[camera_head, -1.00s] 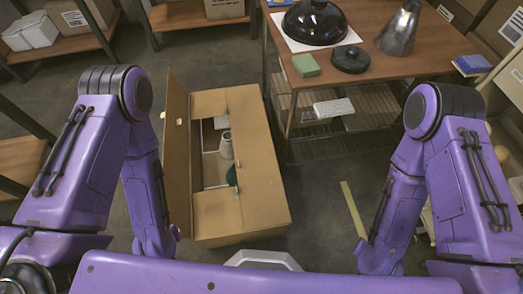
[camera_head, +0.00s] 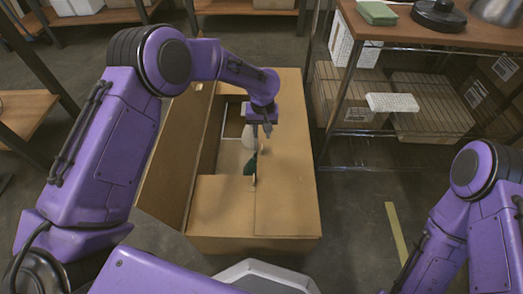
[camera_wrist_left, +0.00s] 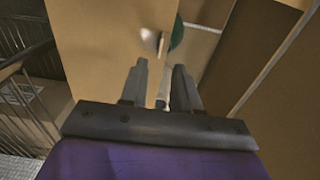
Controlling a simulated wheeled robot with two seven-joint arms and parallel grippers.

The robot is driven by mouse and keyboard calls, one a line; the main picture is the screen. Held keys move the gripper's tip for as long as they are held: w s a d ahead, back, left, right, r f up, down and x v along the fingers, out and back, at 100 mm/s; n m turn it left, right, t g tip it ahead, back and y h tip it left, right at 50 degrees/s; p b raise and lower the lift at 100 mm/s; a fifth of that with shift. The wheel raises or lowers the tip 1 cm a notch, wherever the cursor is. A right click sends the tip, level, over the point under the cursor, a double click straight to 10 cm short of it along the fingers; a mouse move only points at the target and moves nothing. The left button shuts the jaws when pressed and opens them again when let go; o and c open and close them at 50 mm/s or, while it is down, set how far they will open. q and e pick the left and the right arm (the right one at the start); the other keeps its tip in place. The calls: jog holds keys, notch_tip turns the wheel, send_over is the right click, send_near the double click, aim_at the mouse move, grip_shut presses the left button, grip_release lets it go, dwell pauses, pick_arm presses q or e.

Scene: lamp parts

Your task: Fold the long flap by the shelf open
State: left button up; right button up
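A brown cardboard box (camera_head: 250,244) stands on the floor. Its long flap by the shelf (camera_head: 287,170) lies flat over the right part of the opening; it also shows in the left wrist view (camera_wrist_left: 105,40). A small pale tab (camera_wrist_left: 150,38) is near its inner edge. My left gripper (camera_head: 262,133) is over the opening at that edge, pointing down. In the left wrist view its two fingers (camera_wrist_left: 160,82) are apart, with nothing clearly held. Contact with the flap cannot be told. My right gripper is out of view.
The opposite long flap (camera_head: 172,165) stands open, leaning outward. A near short flap (camera_head: 222,203) lies flat. Inside are a green part (camera_head: 250,167) and pale parts, partly hidden. A metal-framed shelf (camera_head: 322,130) stands right of the box, with a floor gap between.

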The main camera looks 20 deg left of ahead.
pick_arm(q)
notch_tip(320, 180, down, 8)
jog(key=shift+r+b, duration=0.1)
jog(key=shift+b, duration=1.15)
grip_shut()
dwell(0.3)
